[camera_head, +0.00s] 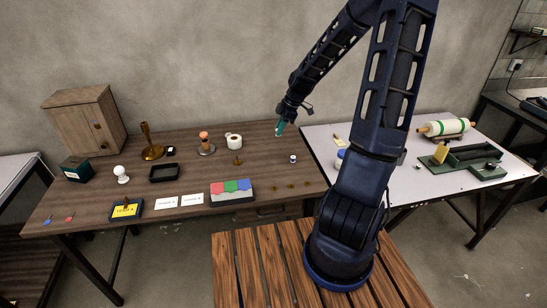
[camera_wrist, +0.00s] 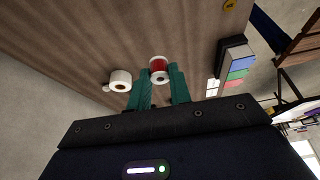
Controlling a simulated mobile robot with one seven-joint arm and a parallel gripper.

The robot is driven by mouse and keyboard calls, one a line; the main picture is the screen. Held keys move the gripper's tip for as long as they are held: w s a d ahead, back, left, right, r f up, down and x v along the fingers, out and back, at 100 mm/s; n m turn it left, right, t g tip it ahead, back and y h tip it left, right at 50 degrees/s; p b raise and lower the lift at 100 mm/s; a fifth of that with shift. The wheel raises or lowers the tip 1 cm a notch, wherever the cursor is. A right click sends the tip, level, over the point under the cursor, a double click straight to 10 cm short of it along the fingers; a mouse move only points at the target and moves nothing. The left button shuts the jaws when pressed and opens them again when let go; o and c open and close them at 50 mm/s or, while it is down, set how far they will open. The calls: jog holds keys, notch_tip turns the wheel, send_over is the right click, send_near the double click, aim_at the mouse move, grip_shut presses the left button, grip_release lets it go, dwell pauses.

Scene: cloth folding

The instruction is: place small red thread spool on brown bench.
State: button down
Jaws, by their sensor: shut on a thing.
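The small red thread spool (camera_wrist: 159,68), with pale end rims, sits between the green fingertips of my gripper (camera_wrist: 160,78) in the wrist view. My gripper is shut on it. In the head view my gripper (camera_head: 280,128) hangs over the back right part of the brown wooden table (camera_head: 265,145); the spool cannot be made out there. Whether the spool touches the tabletop is not clear. A brown slatted bench (camera_head: 240,265) stands in the front, partly behind my arm, and its visible left slats are bare.
A small white spool (camera_head: 293,159) stands on the table, with a tri-coloured box (camera_head: 232,191) left of it. A white table (camera_head: 320,150) adjoins on the right.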

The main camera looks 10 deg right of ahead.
aim_at(276, 163)
notch_tip(276, 163, down, 15)
jog(key=shift+f, duration=0.1)
dwell(0.5)
jog(key=c, duration=1.3)
grip_release()
jog(key=shift+f, duration=0.1)
jog(key=s+d+r+m+h, duration=0.2)
jog(key=s+r+m, duration=0.15)
jog(key=r, duration=0.65)
jog(key=s+d+r+m+h, duration=0.2)
jog(key=s+d+r, duration=0.15)
jog(key=r, duration=0.75)
jog(key=s+r+m+t, duration=0.1)
jog(key=s+r+m, duration=0.3)
jog(key=s+r, duration=0.2)
jog(key=s+r+m+t, duration=0.1)
jog(key=s+r+m, duration=0.2)
jog(key=s+r, duration=0.3)
jog(key=s+r+m+t, duration=0.2)
jog(key=s+r+m, duration=0.2)
jog(key=s, duration=0.5)
jog(key=shift+r+m+h, duration=0.3)
jog(key=shift+r+m, duration=0.05)
jog(key=shift+r, duration=0.55)
